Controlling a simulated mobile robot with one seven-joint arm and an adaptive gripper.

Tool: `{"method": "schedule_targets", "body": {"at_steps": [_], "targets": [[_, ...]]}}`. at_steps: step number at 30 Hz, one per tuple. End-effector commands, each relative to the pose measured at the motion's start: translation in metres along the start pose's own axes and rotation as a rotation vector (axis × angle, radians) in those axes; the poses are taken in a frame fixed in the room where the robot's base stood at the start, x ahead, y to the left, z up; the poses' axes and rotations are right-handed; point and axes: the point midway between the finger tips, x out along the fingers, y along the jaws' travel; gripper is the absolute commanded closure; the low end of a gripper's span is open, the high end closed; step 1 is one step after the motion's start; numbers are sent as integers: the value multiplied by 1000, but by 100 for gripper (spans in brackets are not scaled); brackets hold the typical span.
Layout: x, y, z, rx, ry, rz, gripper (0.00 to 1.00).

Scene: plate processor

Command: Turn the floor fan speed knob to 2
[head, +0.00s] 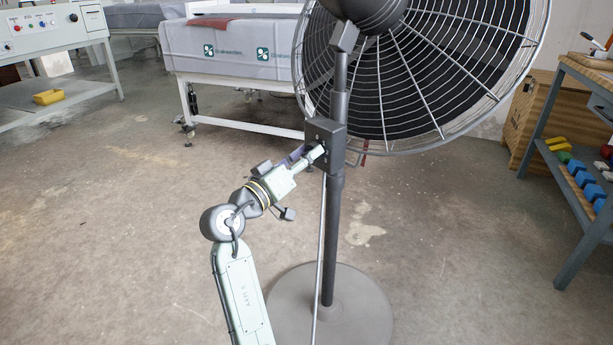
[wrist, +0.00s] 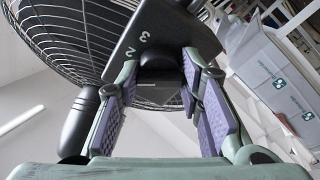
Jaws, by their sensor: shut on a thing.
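The floor fan's dark control box (head: 326,131) sits on its pole below the fan head. My gripper (head: 318,152) reaches it from the left. In the wrist view, the purple-padded fingers of my gripper (wrist: 160,80) are shut on the black speed knob (wrist: 162,62), one on each side. The box face (wrist: 150,25) shows white numbers 3 and 2 beside the knob; other marks are hidden or too small to read. The knob's pointer is not clear, so I cannot tell its setting. In the head view, my gripper hides the knob.
The wire fan cage (head: 440,70) is just above my gripper. The pole (head: 333,240) stands on a round base (head: 360,310) beside my arm. A workbench (head: 570,140) with blocks is at right, a covered table (head: 235,50) behind. The floor at left is clear.

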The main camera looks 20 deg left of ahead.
Motion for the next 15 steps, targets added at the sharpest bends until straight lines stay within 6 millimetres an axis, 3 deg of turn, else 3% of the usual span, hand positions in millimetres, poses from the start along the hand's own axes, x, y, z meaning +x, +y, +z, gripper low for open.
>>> {"method": "schedule_targets", "body": {"at_steps": [1,15], "targets": [[-1,-4,6,44,1,10,94],[-1,-3,2,346,0,65,94]]}}
